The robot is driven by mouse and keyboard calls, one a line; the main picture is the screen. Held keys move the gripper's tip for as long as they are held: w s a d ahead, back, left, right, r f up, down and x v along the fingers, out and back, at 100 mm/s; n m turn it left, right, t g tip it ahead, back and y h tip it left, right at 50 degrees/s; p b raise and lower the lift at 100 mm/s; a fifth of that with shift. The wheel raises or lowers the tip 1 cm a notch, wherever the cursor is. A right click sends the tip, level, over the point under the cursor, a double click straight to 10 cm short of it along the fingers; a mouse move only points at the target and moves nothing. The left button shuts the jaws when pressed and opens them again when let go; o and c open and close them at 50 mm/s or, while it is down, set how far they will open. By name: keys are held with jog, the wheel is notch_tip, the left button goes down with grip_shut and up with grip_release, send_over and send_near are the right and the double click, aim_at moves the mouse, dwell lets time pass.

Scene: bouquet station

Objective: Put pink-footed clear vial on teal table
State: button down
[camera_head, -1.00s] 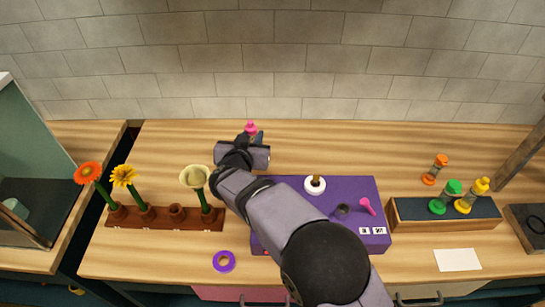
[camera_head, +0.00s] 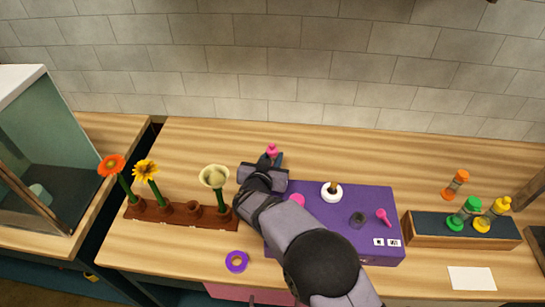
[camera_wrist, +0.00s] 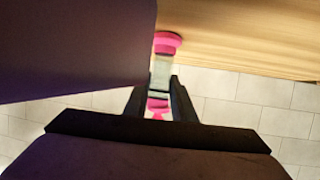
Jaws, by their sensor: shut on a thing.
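My gripper (camera_wrist: 158,100) is shut on the pink-footed clear vial (camera_wrist: 161,72) in the wrist view. The vial has a clear body, a round pink foot and pink at its other end between the fingers. In the head view my gripper (camera_head: 270,160) is behind the purple box, over the wooden counter. Only the pink end of the vial (camera_head: 272,150) shows there; my wrist hides the rest. I cannot tell whether the vial touches the counter. No teal table can be clearly made out; a teal-walled case (camera_head: 95,140) stands at the far left.
A purple box (camera_head: 345,205) with small items on top is right of my gripper. A brown flower rack (camera_head: 165,215) stands left, with a purple ring (camera_head: 236,261) in front. A wooden tray (camera_head: 450,240) with green and yellow vials is right, near an orange vial (camera_head: 456,184).

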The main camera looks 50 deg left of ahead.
jog(key=shift+f, duration=0.1)
jog(key=c, duration=1.5)
grip_release()
jog(key=shift+r, duration=0.2)
jog(key=b+v, duration=0.2)
jog(key=v, duration=1)
